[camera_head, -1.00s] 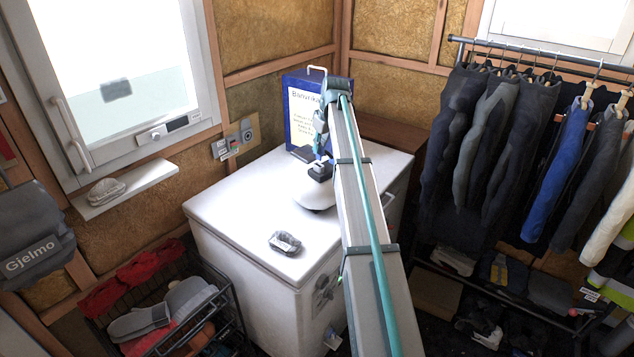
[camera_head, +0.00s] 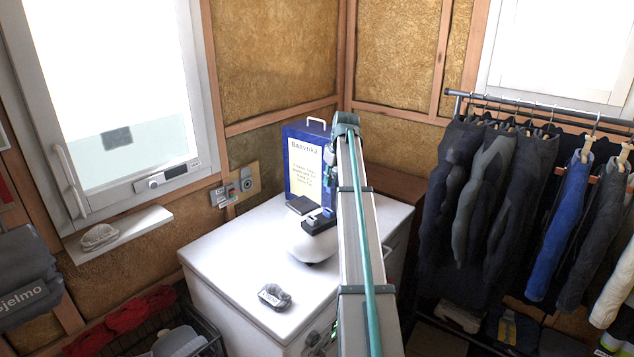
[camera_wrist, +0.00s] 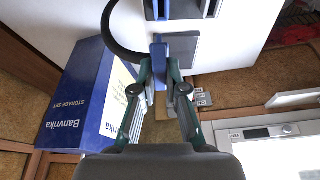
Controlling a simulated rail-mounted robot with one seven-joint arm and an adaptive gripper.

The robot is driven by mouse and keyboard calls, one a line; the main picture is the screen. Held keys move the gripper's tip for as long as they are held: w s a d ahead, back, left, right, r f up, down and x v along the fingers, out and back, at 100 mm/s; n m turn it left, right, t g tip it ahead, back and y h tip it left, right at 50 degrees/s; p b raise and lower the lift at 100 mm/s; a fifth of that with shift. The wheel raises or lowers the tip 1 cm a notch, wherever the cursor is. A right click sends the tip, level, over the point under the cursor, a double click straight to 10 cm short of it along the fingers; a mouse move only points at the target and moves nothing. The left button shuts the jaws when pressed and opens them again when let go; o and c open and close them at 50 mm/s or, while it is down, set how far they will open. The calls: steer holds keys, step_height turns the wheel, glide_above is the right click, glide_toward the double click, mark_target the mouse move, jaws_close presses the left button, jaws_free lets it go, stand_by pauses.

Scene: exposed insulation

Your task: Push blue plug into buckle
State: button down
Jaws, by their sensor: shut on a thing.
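In the wrist view, my gripper (camera_wrist: 160,78) is shut on the blue plug (camera_wrist: 159,50), a small blue block between the fingertips. A black cable (camera_wrist: 108,32) curves away to the left from near the plug. A dark piece with blue sides (camera_wrist: 185,8), probably the buckle, is cut off at the top edge, apart from the plug. In the head view, a dark block with blue parts (camera_head: 320,221), probably the same buckle, sits on a rounded white object (camera_head: 312,246). My gripper is mostly hidden behind my arm there.
The white chest top (camera_head: 235,245) carries a blue and white box (camera_head: 306,165) at the back, a dark flat slab (camera_head: 300,205) and a small grey item (camera_head: 274,296). A window stands left, a clothes rack (camera_head: 520,110) right. The chest's left part is clear.

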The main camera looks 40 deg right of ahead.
mark_target(331, 187)
steer(key=shift+a, duration=0.2)
steer(key=shift+s, duration=0.1)
steer(key=shift+f+b, duration=1)
steer(key=shift+f, duration=1.85)
steer(key=shift+f+b, duration=0.55)
steer(key=shift+f, duration=1.15)
steer(key=c, duration=1.1)
jaws_free()
steer(key=shift+c, duration=0.2)
steer(key=v, duration=1.2)
